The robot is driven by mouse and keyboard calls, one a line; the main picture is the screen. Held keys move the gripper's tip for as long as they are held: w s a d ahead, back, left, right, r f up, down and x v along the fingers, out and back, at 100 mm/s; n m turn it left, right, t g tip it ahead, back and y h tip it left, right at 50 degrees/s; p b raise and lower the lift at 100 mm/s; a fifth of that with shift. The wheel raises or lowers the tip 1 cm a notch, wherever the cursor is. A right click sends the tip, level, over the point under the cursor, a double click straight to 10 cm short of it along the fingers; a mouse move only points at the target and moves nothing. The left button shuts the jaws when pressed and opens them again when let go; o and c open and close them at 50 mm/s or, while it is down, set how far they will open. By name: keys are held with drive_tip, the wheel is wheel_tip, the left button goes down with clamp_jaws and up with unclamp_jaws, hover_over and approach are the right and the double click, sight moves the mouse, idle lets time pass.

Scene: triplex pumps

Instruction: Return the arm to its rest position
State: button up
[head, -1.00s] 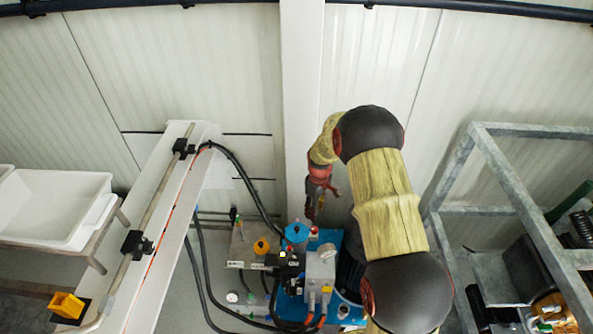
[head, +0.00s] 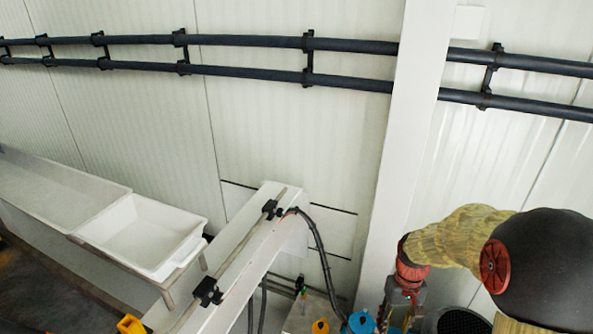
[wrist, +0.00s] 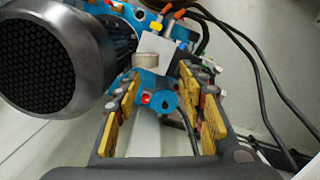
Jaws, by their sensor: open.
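My arm, with olive-yellow sleeves and a large black joint, comes in at the lower right of the head view. Its red wrist hangs down in front of the white pillar, with my gripper (head: 402,310) below it at the bottom edge, partly cut off. In the wrist view my gripper (wrist: 161,84) is open, its two yellow-padded fingers apart with nothing held between them. Beyond the fingers is the blue pump unit (wrist: 162,103), with a grey block, hoses and coloured fittings. A large dark motor (wrist: 55,60) with a round grille lies to the left.
The white pillar (head: 411,170) stands behind my wrist. A white beam (head: 262,235) with a rail and black clamps runs left of it. A white tray (head: 196,243) and a yellow bin (head: 130,325) are farther left. Dark pipes (head: 240,70) cross the wall. Black hoses (wrist: 255,75) run right of my gripper.

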drive_tip(key=s+a+r+t, duration=0.3)
drive_tip(key=s+r, duration=0.5)
drive_tip(key=r, duration=0.4)
drive_tip(key=s+a+r+t, duration=0.3)
drive_tip(key=s+r, duration=0.6)
drive_tip(key=r, duration=0.3)
drive_tip(key=shift+s+a+t, duration=0.3)
drive_tip(key=shift+a+t, duration=0.1)
drive_tip(key=shift+a, duration=0.45)
drive_tip(key=shift+c, duration=0.3)
